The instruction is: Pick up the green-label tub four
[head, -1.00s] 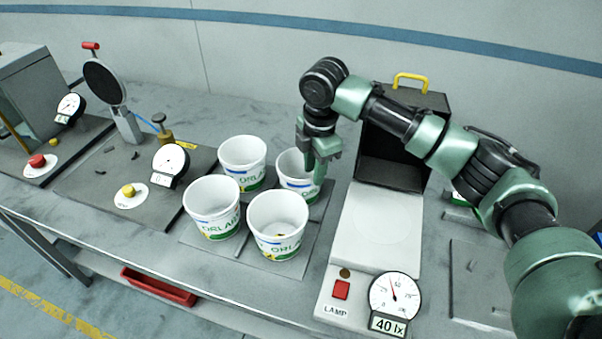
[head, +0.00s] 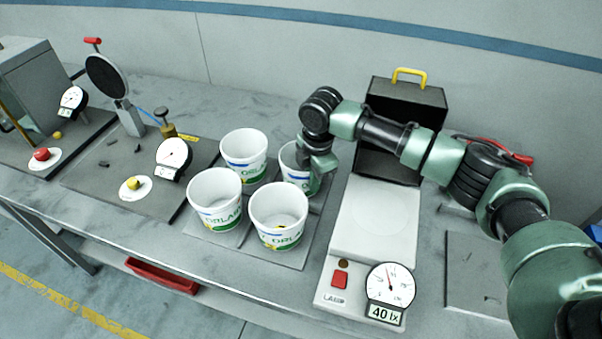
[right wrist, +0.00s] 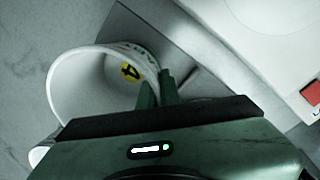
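The white tub (head: 290,168) at the back right of a group of tubs is partly hidden behind my right gripper (head: 316,182). Its lower side and label are mostly covered. In the right wrist view, this tub (right wrist: 82,85) is open-topped, with a yellow patch bearing a 4 and part of some lettering. My right gripper's fingers (right wrist: 157,88) are close together at its rim, one on each side of the wall. I cannot tell whether they press on it. The tub stands on the mat. My left gripper is not in view.
Other white tubs with green labels stand close by: back left (head: 244,152), front left (head: 215,196) and front right (head: 279,215).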

